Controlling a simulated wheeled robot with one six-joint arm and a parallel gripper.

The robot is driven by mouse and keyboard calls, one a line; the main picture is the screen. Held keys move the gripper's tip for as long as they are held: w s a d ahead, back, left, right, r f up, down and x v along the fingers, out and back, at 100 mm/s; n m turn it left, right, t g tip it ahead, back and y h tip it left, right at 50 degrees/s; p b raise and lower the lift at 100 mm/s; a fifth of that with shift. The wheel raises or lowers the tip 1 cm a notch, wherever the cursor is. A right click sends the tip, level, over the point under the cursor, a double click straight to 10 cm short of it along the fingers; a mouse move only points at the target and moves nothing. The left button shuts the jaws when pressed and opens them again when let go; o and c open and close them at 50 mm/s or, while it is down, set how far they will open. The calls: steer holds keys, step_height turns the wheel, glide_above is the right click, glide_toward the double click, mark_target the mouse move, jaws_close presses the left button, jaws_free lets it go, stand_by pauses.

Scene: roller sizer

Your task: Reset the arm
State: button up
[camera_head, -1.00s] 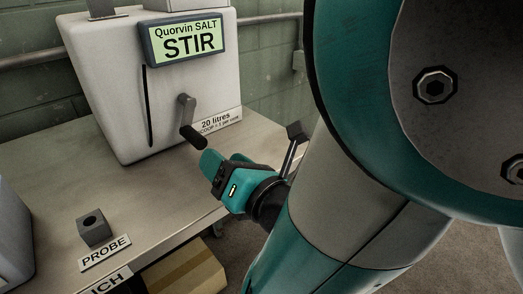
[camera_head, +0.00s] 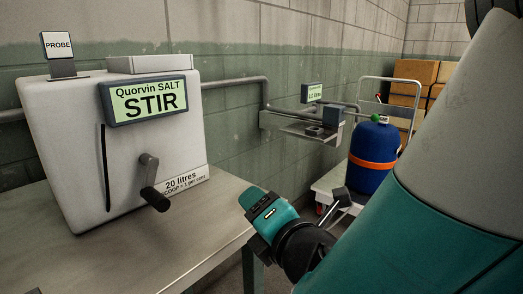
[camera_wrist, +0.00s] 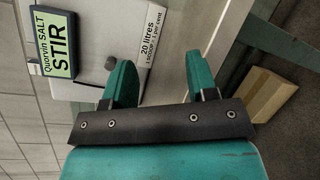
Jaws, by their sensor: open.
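My gripper (camera_head: 262,212) is teal and dark grey. It is at the right edge of the bench in the head view, to the right of the white machine and apart from it. In the wrist view my gripper (camera_wrist: 160,85) shows two teal fingers set wide apart with nothing between them.
Behind my gripper stand a blue cylinder (camera_head: 372,152) with an orange band on a cart, a wall-mounted unit (camera_head: 310,125) with a small display, and stacked cardboard boxes (camera_head: 412,90). A cardboard box (camera_wrist: 275,97) is on the floor.

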steer(key=d+f+m+g+h, duration=0.2)
steer(key=d+m+g+h, duration=0.15)
steer(key=d+m, duration=0.4)
steer(key=d+f+m+g+h, duration=0.2)
steer(key=d+f+m+h, duration=0.15)
steer(key=d+m, duration=0.4)
steer(key=s+r+m+g+y, duration=0.25)
steer(key=s+m+g, duration=0.2)
steer(key=s, duration=0.45)
steer(key=s+r+m+g+y, duration=0.1)
steer(key=s+r+m+g, duration=0.2)
steer(key=s+g, duration=0.35)
step_height(320, 180, up, 23)
steer(key=s+t+p, duration=0.1)
steer(key=p, duration=2.2)
steer(key=shift+d+t, duration=0.2)
steer(key=shift+t, duration=0.15)
steer(key=shift+f, duration=0.15)
